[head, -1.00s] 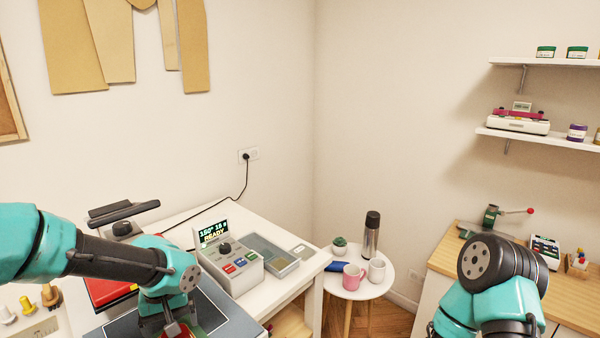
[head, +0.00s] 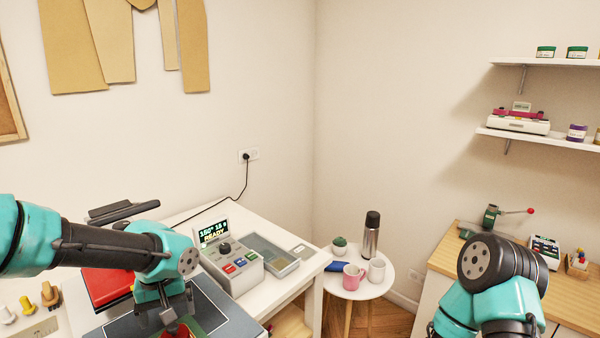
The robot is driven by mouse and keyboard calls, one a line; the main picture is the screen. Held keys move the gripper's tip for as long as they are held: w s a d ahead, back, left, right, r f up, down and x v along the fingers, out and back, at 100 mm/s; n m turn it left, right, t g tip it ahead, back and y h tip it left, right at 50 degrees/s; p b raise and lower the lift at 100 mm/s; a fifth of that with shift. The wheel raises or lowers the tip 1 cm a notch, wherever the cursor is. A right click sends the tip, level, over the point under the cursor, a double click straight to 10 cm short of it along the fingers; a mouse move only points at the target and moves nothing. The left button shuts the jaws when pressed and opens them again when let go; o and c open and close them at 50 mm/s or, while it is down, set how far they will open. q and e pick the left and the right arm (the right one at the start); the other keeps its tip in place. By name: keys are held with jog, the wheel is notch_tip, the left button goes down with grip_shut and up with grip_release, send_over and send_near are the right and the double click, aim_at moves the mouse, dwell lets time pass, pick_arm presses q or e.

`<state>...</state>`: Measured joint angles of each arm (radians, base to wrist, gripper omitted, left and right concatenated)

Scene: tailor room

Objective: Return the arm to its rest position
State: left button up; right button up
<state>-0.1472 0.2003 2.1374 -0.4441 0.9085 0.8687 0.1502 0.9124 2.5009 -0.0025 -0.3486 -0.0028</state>
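My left arm (head: 115,245) reaches in from the left over the heat press on the white table. Its gripper (head: 172,318) points down at the bottom edge of the head view, above or at the dark press bed (head: 222,308). A small red thing shows at its fingertips, and I cannot tell whether the fingers hold it. A green patch lies on the bed around there. My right arm (head: 495,280) is folded at the lower right, and its gripper is out of view.
A control box (head: 232,268) reading "READY" stands right of the press, beside a grey tray (head: 272,255). The red press plate (head: 105,285) is behind my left arm. A round stool (head: 372,290) holds mugs, a flask and a plant. A wooden counter (head: 450,255) is at right.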

aim_at(172, 325)
pick_arm(q)
notch_tip(172, 325, down, 6)
jog(key=shift+f, duration=0.2)
jog(key=shift+r, duration=0.35)
notch_tip(172, 325, up, 3)
jog(key=shift+s+d+r, duration=0.1)
jog(key=s+d+r, duration=0.1)
jog(key=s+d, duration=0.7)
jog(key=s, duration=0.5)
jog(key=shift+s, duration=0.2)
jog(key=shift+r, duration=0.1)
dwell(0.5)
